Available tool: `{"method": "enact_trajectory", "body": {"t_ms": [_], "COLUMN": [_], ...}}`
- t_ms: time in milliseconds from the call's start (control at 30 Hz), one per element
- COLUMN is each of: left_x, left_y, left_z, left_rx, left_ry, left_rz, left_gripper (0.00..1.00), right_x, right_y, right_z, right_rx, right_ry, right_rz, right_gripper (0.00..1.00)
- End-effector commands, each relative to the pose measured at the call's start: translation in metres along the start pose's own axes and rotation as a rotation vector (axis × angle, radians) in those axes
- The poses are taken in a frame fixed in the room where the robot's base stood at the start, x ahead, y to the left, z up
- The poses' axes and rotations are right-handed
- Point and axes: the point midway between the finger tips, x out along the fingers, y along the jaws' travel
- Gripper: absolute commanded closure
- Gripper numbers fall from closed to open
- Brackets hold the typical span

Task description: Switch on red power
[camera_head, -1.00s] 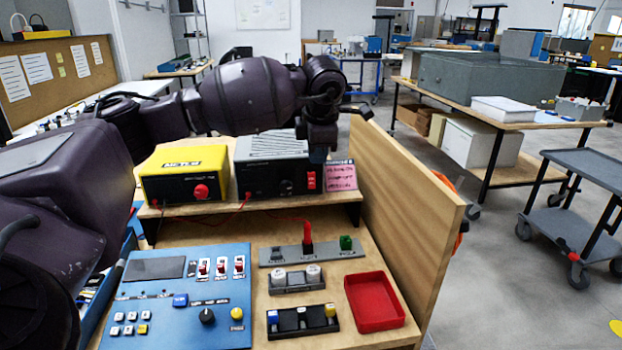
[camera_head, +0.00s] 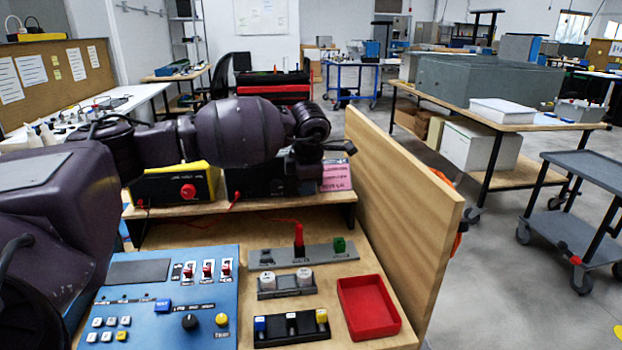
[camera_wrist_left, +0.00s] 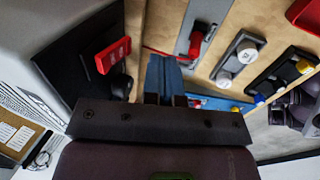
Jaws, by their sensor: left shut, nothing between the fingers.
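The black power unit (camera_head: 250,182) stands on the wooden shelf, largely hidden behind my left arm in the head view. Its red rocker switch (camera_wrist_left: 113,55) shows in the left wrist view on the dark front panel, but is hidden in the head view. My left gripper (camera_head: 307,172) is in front of the unit's right part. In the left wrist view its bluish fingers (camera_wrist_left: 163,78) are shut and empty, beside the red switch and apart from it in the picture. I cannot tell the switch's position. My right gripper is not in view.
A yellow-topped unit with a red knob (camera_head: 188,191) stands left of the black one. Below are a blue control panel (camera_head: 150,335), a grey strip with a red lever (camera_head: 299,240) and a red tray (camera_head: 368,307). A wooden side board (camera_head: 405,190) bounds the right.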

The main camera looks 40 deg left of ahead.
Motion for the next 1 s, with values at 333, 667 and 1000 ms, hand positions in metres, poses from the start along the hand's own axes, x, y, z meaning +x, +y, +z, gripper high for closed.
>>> {"method": "enact_trajectory", "body": {"t_ms": [333,667,1000], "left_x": [0.012,0.011,0.015], "left_y": [0.024,0.024,0.027], "left_z": [0.000,0.000,0.000], "left_rx": [-0.001,-0.001,0.001], "left_ry": [0.000,-0.001,-0.002], "left_rz": [0.000,0.001,0.084], "left_gripper": [1.00,1.00,1.00], "right_x": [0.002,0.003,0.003], "right_y": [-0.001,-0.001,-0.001], "right_z": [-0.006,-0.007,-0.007], "right_rx": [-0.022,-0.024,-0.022], "right_ry": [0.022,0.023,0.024], "right_rz": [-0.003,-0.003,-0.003], "right_gripper": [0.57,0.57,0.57]}}
